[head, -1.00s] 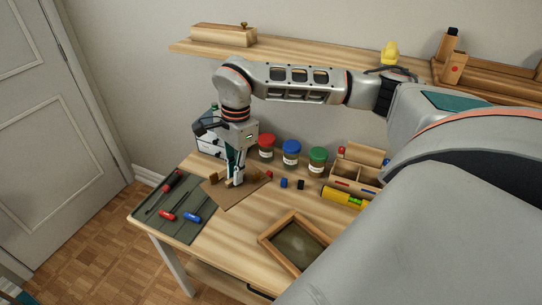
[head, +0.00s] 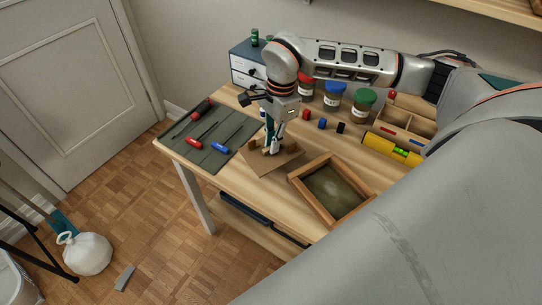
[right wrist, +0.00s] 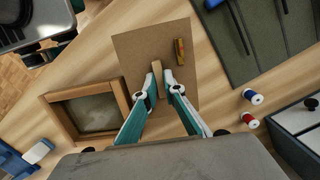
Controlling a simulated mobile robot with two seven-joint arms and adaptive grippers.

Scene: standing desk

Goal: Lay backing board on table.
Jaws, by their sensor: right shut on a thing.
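The backing board (head: 260,166) is a flat brown sheet with a small wooden block near its middle. It is at or just above the table top (head: 221,180), between the green mat and the wooden frame (head: 296,183); I cannot tell whether it touches the table. My right gripper (head: 270,151) points down over it. In the right wrist view, the fingers (right wrist: 161,90) are shut on the wooden block (right wrist: 157,66) on the board (right wrist: 135,45). A loose-looking brown piece (right wrist: 180,51) lies beside the block. My left gripper is not in view.
The green mat (head: 180,150) with screwdrivers lies at the left. Jars (head: 333,96), spools (head: 322,124), a wooden organiser (head: 405,118) and a yellow level (head: 391,147) stand along the back. A drawer box (head: 243,70) is behind my gripper. A white bag (head: 86,253) is on the floor.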

